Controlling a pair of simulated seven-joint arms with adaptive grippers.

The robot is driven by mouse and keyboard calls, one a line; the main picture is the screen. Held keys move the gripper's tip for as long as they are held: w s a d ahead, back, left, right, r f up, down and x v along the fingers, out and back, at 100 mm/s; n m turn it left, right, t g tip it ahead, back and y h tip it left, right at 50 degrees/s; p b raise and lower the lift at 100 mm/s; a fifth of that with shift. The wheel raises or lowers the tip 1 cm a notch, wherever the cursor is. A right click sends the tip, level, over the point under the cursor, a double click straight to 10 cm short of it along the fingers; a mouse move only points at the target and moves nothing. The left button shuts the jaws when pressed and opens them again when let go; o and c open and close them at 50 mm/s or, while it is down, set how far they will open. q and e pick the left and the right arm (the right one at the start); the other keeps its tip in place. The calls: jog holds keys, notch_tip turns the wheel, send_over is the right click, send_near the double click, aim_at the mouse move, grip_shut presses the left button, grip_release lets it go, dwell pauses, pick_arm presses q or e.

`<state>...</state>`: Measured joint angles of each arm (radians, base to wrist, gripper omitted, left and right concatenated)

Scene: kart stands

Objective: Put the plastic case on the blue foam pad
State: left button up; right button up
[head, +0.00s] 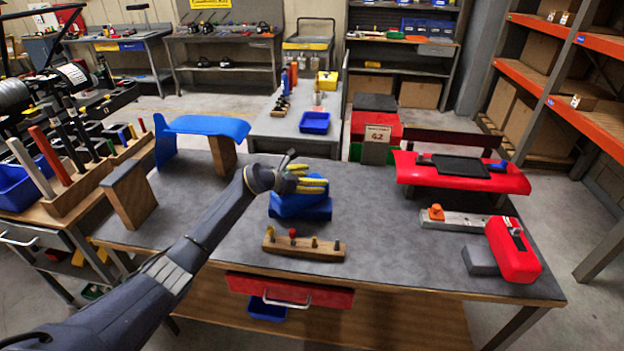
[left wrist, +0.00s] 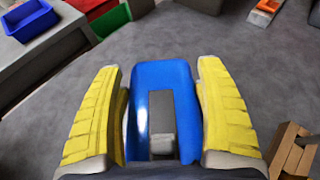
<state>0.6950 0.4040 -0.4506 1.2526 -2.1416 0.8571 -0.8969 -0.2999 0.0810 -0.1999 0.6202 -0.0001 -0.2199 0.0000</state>
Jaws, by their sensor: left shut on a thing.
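My left gripper (head: 312,184), with yellow fingers, reaches over the middle of the bench. It is shut on a blue piece, which I take to be the plastic case (head: 296,203). In the left wrist view the case (left wrist: 182,85) shows blue with a grey latch-like part, between the two yellow fingers (left wrist: 160,105). I cannot tell whether the case touches the bench. No blue foam pad stands out clearly; a curved blue piece (head: 205,126) lies over wooden-sided blocks at the left of the bench, and I cannot tell whether it is the pad. My right gripper is not visible.
A wooden block with several pegs (head: 303,248) lies in front of the case. A red curved piece with a black mat (head: 461,166) stands at the right, behind a red-capped part (head: 513,250). The grey bench top (head: 385,230) is clear between.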

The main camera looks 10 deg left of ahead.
pick_arm(q)
jog(key=o, duration=1.5)
jog(key=shift+f, duration=0.1)
jog(key=shift+c, duration=0.2)
jog(key=v, duration=1.2)
jog(key=shift+a, duration=0.1)
